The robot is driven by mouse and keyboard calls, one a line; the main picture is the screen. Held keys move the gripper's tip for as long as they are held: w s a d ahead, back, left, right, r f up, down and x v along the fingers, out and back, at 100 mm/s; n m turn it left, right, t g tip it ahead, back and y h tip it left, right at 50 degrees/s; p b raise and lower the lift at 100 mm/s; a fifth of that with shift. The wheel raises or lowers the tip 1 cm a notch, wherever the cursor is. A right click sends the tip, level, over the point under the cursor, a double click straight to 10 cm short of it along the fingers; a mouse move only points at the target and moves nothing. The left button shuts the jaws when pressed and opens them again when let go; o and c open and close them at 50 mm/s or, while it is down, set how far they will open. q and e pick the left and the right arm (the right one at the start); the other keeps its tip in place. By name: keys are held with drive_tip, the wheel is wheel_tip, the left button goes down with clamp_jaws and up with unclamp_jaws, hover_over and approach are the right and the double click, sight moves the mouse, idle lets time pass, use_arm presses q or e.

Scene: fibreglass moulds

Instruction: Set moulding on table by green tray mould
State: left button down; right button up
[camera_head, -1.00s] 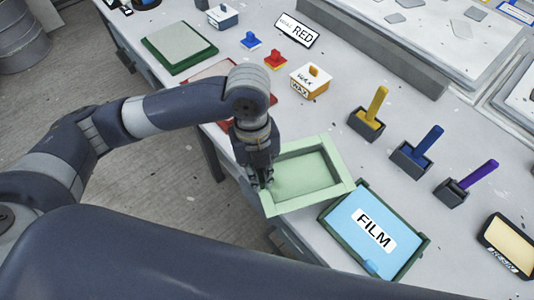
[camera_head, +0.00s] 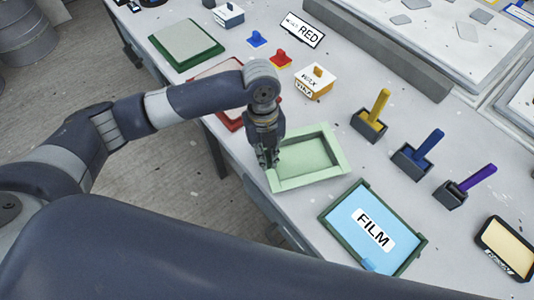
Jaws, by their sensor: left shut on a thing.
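A pale green tray-shaped moulding (camera_head: 312,157) with a wide rim and shallow recess is near the table's front edge, in the middle of the head view. My left gripper (camera_head: 268,163) is shut on its left rim, with the fingertips partly hidden against it. I cannot tell for certain whether its underside touches the table. A dark green mould (camera_head: 187,41) with a grey top lies at the upper left of the table, well apart from the moulding. My right gripper is not in view.
A red-edged mould (camera_head: 232,122) lies partly behind my left arm. A blue FILM tray (camera_head: 372,228) with a green frame sits just right of the moulding.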

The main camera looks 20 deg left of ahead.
use_arm(q)
drive_tip(key=c, duration=1.7)
unclamp_jaws()
drive_tip(key=shift+f, duration=0.1)
drive_tip(key=r, duration=0.4)
drive_tip(key=r+b, duration=0.1)
drive_tip(key=r, duration=0.3)
drive_tip(key=w+a+r, duration=0.1)
drive_tip(key=r, duration=0.3)
drive_tip(key=shift+r, duration=0.1)
